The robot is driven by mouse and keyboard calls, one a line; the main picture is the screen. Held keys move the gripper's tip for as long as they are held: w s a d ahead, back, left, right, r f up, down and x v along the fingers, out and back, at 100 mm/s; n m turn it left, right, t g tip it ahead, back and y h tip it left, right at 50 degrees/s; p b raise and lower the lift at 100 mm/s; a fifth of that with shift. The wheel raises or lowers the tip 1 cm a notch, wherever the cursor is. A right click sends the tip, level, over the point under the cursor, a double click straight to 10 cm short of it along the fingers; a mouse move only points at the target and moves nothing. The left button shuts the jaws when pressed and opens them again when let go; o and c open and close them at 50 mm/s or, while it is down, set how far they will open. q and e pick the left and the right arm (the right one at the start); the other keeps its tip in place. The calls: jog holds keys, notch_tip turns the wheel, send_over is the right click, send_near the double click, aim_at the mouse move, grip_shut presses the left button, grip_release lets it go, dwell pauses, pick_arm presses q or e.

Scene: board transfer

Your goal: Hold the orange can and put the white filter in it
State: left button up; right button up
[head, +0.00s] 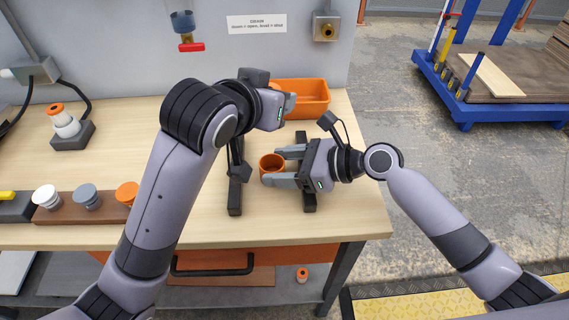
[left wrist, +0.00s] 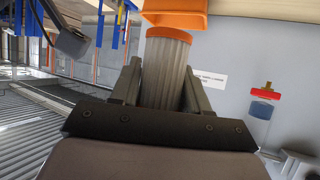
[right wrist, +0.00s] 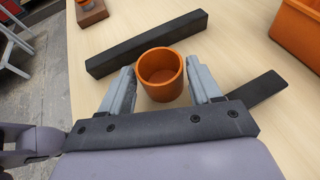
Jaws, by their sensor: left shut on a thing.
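The orange can (head: 269,168) stands upright and open-topped on the bench, between two dark bars. My right gripper (head: 279,166) is open, its fingers on either side of the can; the right wrist view shows the can (right wrist: 161,76) between the fingertips, looking empty. My left gripper (head: 288,103) is at the front of the orange bin, above the bench. In the left wrist view it is shut on a pale, ribbed filter (left wrist: 167,75) with an orange end. In the head view the left hand and arm hide this filter.
The orange bin (head: 312,92) stands at the back of the bench. Dark bars (head: 235,195) lie left and right of the can. A brown rack (head: 105,208) with lidded pieces and a black stand (head: 73,135) holding another white-and-orange piece are at left. The bench's right end is clear.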

jog(key=c, duration=0.6)
pick_arm(q)
jog(key=shift+f, duration=5.35)
pick_arm(e)
jog(key=shift+c, duration=0.2)
pick_arm(q)
jog(key=o, duration=1)
jog(key=shift+o, duration=0.5)
jog(key=shift+s+d, duration=0.1)
jog(key=shift+s, duration=0.05)
jog(key=shift+f, duration=0.15)
pick_arm(e)
jog(key=shift+s+a+r, duration=0.1)
pick_arm(q)
jog(key=shift+s, duration=0.1)
jog(key=v, duration=1.2)
jog(key=shift+w+a+r, duration=0.25)
jog(key=shift+r, duration=0.1)
